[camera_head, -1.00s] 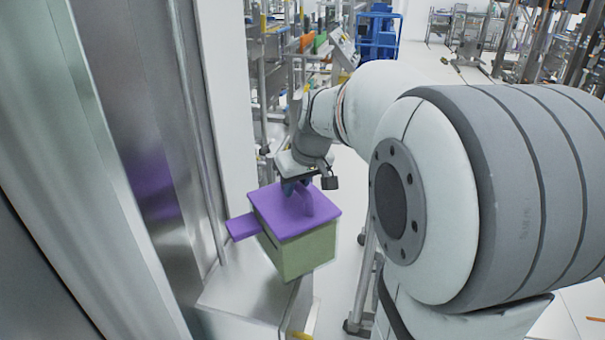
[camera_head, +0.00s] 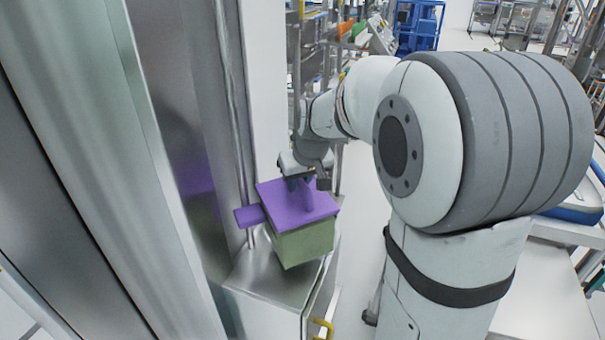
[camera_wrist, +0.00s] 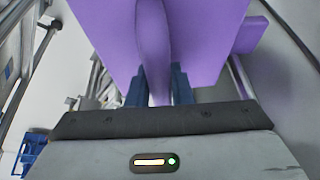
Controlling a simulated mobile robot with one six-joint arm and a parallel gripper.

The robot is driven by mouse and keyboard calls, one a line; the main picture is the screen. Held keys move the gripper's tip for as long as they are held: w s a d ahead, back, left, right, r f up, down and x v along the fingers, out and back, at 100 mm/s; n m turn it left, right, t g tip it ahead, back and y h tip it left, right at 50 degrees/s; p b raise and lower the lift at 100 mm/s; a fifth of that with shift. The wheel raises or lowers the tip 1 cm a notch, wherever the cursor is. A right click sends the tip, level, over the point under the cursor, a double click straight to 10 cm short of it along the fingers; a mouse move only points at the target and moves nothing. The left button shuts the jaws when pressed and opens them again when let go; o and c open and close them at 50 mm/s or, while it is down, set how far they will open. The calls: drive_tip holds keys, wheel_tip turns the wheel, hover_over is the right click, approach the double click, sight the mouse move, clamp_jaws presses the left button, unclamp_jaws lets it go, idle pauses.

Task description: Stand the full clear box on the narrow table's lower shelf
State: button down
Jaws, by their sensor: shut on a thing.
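A box with a purple lid (camera_head: 291,206) and a clear, greenish body (camera_head: 303,243) hangs from my gripper (camera_head: 298,182). The lid has an upright handle and a purple tab sticking out to the left. In the wrist view my gripper (camera_wrist: 160,88) has its two blue fingers closed on the handle (camera_wrist: 153,50). The box is slightly tilted in the picture, above or in front of a metal cabinet top; I cannot tell whether it touches. The narrow table and its lower shelf cannot be made out for certain.
A low metal cabinet (camera_head: 262,276) with a yellow handle (camera_head: 323,328) stands below the box. A tall metal cabinet wall (camera_head: 110,150) fills the left. A blue rack (camera_head: 418,28) stands far back. White floor shows to the right of the box.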

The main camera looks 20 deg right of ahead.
sight(298, 195)
drive_tip(key=shift+f+p, duration=0.35)
drive_tip(key=shift+f, duration=1.2)
drive_tip(key=shift+w+a+f, duration=0.1)
drive_tip(key=shift+a+f, duration=0.05)
drive_tip(key=shift+f, duration=0.2)
drive_tip(key=c, duration=1.3)
unclamp_jaws()
drive_tip(key=shift+f, duration=0.1)
